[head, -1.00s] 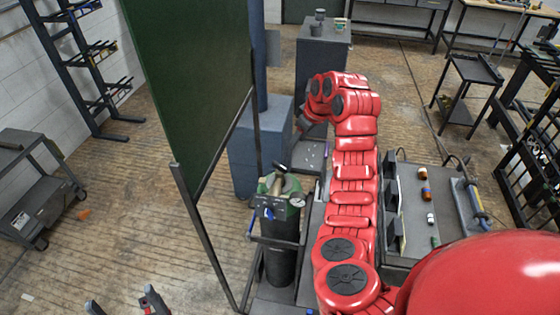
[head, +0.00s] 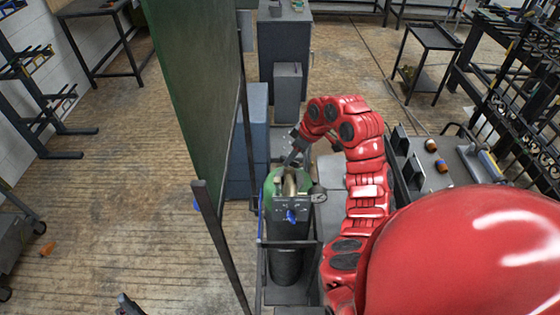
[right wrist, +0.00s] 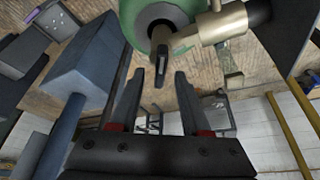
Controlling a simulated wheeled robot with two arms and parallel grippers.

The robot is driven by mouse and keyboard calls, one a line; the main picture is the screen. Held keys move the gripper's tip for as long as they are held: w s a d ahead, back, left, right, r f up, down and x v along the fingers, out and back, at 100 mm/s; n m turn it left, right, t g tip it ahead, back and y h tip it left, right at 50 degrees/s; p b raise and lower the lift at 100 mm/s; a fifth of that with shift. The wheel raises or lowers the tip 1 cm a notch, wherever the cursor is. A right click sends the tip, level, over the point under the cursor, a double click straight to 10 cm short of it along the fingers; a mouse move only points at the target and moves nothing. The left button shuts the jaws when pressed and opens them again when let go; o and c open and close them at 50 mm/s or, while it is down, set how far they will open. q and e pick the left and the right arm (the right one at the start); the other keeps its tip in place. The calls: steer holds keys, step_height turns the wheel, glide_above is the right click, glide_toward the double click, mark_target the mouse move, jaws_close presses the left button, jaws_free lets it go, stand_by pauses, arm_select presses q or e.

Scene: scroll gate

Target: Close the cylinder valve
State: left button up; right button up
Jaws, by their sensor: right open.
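The gas cylinder (head: 286,262) stands upright in its cart, with a black body and green shoulder. Its brass valve (head: 290,185) is on top, and a gauge and a blue knob are beside and in front of it. In the right wrist view the brass valve body (right wrist: 226,24) shows near the top, with a dark handle (right wrist: 173,46) beyond my fingertips. My right gripper (head: 295,155) is just behind and above the valve in the head view. It is open, and nothing is between its fingers (right wrist: 160,82). Only a dark tip of my left gripper (head: 130,303) shows at the bottom edge.
A tall green panel (head: 200,90) on a dark frame stands close to the left of the cylinder. Blue-grey blocks (head: 258,130) stand behind it. A bench with bottles (head: 442,166) is to the right. Open wooden floor lies to the left.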

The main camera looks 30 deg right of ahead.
steer(key=shift+w+a+f, duration=0.15)
steer(key=shift+w+f, duration=0.1)
steer(key=shift+f, duration=0.3)
steer(key=shift+s, duration=0.1)
steer(key=shift+c, duration=0.9)
jaws_close()
